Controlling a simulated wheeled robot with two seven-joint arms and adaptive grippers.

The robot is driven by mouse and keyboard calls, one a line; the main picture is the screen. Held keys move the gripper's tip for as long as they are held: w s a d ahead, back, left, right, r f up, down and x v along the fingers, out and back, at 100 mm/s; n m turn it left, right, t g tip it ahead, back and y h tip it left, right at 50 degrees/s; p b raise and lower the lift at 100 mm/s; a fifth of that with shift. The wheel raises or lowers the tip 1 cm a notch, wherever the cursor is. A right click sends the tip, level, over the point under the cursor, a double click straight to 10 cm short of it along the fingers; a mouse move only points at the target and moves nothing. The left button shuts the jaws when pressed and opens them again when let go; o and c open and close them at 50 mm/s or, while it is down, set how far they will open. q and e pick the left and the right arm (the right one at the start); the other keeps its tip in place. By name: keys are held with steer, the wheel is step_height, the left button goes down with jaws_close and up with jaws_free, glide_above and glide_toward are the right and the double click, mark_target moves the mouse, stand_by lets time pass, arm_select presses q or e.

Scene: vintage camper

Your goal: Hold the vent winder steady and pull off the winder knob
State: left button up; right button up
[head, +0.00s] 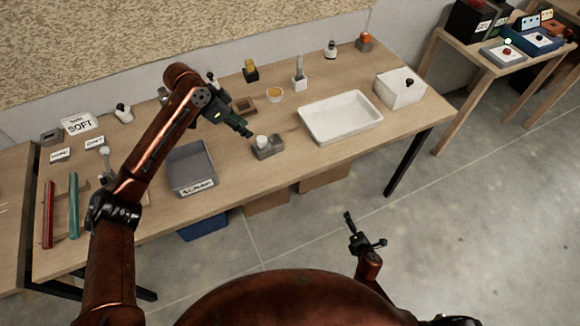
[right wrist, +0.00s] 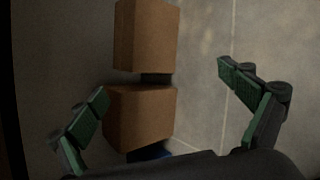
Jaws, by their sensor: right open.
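No part is labelled as the vent winder, and I cannot tell for sure which it is. A white box with a dark knob on top (head: 401,88) stands at the right end of the workbench. A small grey block with a white round top (head: 265,147) stands near the bench's front middle. My left gripper (head: 232,108) is above the bench, just left of and behind that block; its fingers look spread and empty. My right gripper (head: 366,229) is open and empty in front of the bench, over the floor. Its spread green fingers (right wrist: 168,103) show in the right wrist view.
A white tray (head: 342,139) lies between the block and the box. The floor right of my right gripper is clear.

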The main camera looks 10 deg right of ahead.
steer(key=w+a+r+n+t+y, duration=0.1)
steer(key=w+a+r+n+t, duration=0.3)
steer(key=r, duration=0.7)
steer(key=w+a+r+n+t+y, duration=0.15)
steer(key=a+r+n, duration=0.35)
steer(key=r, duration=0.6)
steer(key=w+a+r+n+t, duration=0.25)
steer(key=w+r+n, duration=0.2)
steer(key=r, duration=0.65)
steer(key=n+g+y, duration=0.2)
steer(key=n+y, duration=0.2)
steer(key=y, duration=0.2)
glide_toward(272, 150)
steer(key=shift+w+r, duration=0.2)
steer(key=shift+w, duration=0.4)
steer(key=shift+w+a, duration=0.2)
steer(key=shift+a, duration=0.1)
steer(key=x, duration=0.7)
steer(key=shift+w+a+f, duration=0.1)
